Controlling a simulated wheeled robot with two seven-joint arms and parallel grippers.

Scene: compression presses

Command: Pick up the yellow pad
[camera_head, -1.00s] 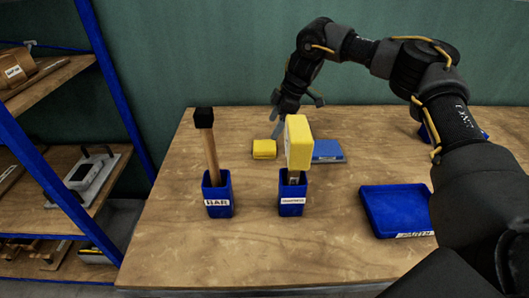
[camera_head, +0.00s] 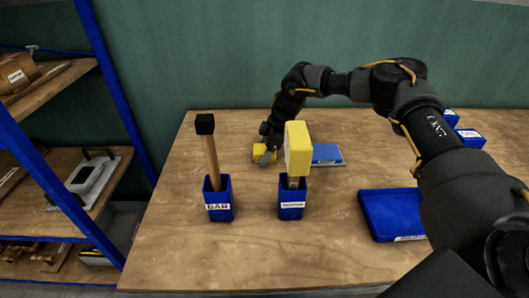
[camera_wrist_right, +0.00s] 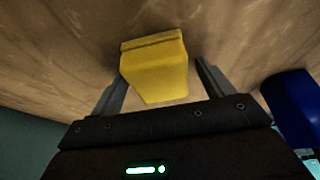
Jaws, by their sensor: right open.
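The yellow pad (camera_head: 259,150) is a small yellow block lying on the wooden table, behind the blue holders. In the right wrist view the yellow pad (camera_wrist_right: 155,68) sits between my right gripper's two spread fingers (camera_wrist_right: 163,85), with a gap visible on each side. In the head view my right gripper (camera_head: 266,157) is down at the pad and partly covers it. It is open. My left gripper does not show in any view.
A blue holder (camera_head: 218,200) carries a black-topped wooden tool. Another blue holder (camera_head: 292,202) carries a yellow-headed tool (camera_head: 298,148) just in front of my right gripper. A blue block (camera_head: 327,154) lies right of the pad. A blue tray (camera_head: 392,213) is at right.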

